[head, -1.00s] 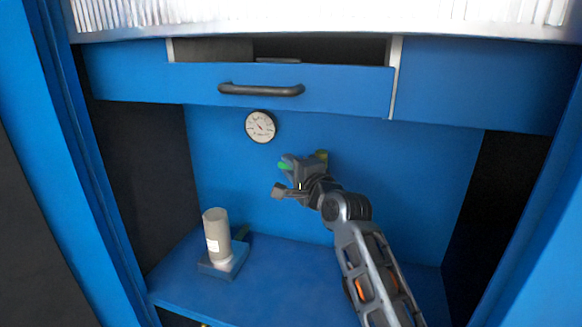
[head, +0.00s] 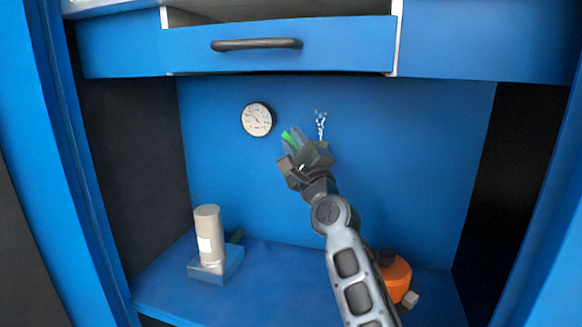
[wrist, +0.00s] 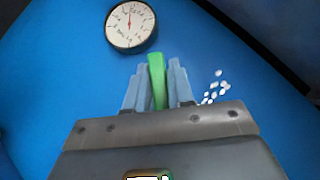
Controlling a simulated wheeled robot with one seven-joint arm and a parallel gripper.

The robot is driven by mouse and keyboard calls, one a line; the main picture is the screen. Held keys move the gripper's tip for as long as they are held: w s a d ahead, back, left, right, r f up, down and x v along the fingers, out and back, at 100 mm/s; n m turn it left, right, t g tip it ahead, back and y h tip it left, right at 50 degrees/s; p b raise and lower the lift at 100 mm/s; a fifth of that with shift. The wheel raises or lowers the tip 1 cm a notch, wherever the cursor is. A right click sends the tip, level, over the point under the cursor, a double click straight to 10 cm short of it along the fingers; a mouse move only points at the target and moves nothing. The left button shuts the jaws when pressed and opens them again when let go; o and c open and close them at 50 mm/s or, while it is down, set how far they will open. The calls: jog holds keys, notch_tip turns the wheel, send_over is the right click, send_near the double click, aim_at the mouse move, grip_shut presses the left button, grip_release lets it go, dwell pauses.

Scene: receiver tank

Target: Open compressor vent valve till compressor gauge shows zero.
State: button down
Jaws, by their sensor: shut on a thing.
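The round white gauge (head: 256,119) is on the blue back panel, left of my gripper. It also shows at the top of the wrist view (wrist: 130,26), with a red needle; its numbers are too small to read. My gripper (head: 293,140) is shut on a green valve handle (head: 288,138). In the wrist view the green handle (wrist: 156,78) stands between the two grey fingers and points toward the gauge side. White droplets or puffs (head: 320,124) come out just right of my gripper. The valve body is mostly hidden behind my gripper.
A blue drawer with a dark handle (head: 256,44) stands partly open above. A grey cylinder (head: 209,232) on a blue base stands at the shelf's left. An orange object (head: 396,274) sits at the right behind my arm. The middle of the shelf is clear.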

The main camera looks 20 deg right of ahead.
jog(key=m+h+b, duration=0.1)
jog(key=m+b, duration=0.1)
jog(key=d+m+t+h+b, duration=0.1)
jog(key=m+h+b, duration=0.1)
jog(key=s+r+m+t+h+b, duration=0.1)
jog(key=m+b, duration=0.1)
jog(key=shift+d, duration=0.15)
jog(key=shift+s+d+r+m+h+b, duration=0.1)
jog(key=shift+d+r+m+h+b, duration=0.05)
jog(key=shift+m+h+b, duration=0.45)
jog(key=shift+s+d+r+m+h+b, duration=0.15)
jog(key=shift+m+h+b, duration=0.2)
jog(key=shift+m+h, duration=0.3)
jog(key=shift+s+d+r+m+h+b, duration=0.1)
jog(key=shift+d+r+m+h+b, duration=0.05)
jog(key=shift+m+h+b, duration=0.45)
jog(key=shift+r, duration=0.1)
jog(key=c, duration=1.1)
grip_release()
jog(key=shift+o, duration=0.2)
jog(key=shift+a, duration=0.1)
jog(key=v, duration=0.7)
jog(key=shift+s+f+p, duration=0.2)
jog(key=shift+f+p, duration=0.1)
jog(key=shift+f, duration=0.05)
